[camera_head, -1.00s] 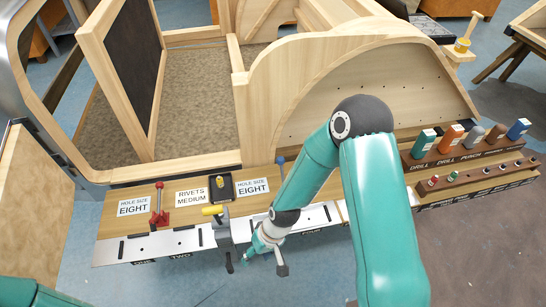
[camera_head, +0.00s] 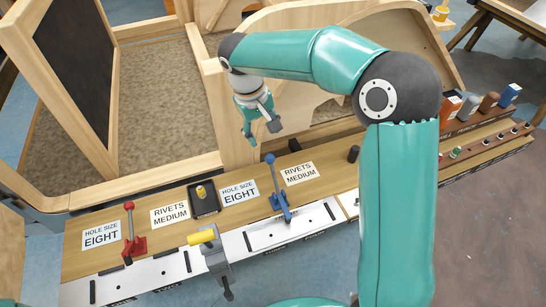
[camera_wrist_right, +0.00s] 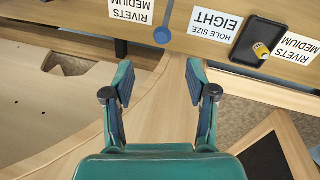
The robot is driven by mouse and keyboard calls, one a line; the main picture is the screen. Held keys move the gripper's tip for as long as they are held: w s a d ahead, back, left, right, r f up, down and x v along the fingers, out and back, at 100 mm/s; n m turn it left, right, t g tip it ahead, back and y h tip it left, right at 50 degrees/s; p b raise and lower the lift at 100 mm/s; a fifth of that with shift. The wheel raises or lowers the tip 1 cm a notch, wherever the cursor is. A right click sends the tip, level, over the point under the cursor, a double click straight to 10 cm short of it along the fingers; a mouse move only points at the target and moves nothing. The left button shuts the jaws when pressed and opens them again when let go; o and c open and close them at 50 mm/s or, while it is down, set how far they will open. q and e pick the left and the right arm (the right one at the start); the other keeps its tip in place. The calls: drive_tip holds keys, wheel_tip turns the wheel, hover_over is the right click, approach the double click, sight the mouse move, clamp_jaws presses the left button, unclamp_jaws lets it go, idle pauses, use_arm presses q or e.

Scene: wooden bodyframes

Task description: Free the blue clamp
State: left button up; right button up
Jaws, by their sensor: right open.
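The blue clamp (camera_head: 281,203) stands on the workbench strip, its lever upright with a round blue knob on top, beside a "RIVETS MEDIUM" label. Its blue knob (camera_wrist_right: 162,35) shows at the top of the right wrist view, ahead of the fingers. My right gripper (camera_head: 261,132) is open and empty, above and behind the clamp near the wooden frame, apart from the knob. The right wrist view shows its two fingers (camera_wrist_right: 158,83) spread with nothing between them. My left gripper is not in view.
A red clamp (camera_head: 133,243) and a grey clamp with a yellow handle (camera_head: 212,250) stand left of the blue one. A black tray (camera_head: 204,200) holds a yellow item. The curved wooden frame (camera_head: 330,20) rises behind.

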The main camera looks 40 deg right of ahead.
sight(270, 157)
drive_tip(key=f, duration=0.4)
drive_tip(key=d+f, duration=0.1)
drive_tip(key=f, duration=0.3)
drive_tip(key=d+f, duration=0.1)
drive_tip(key=f, duration=0.4)
drive_tip(key=shift+d+f+p, duration=0.1)
drive_tip(key=shift+p, duration=0.3)
clamp_jaws()
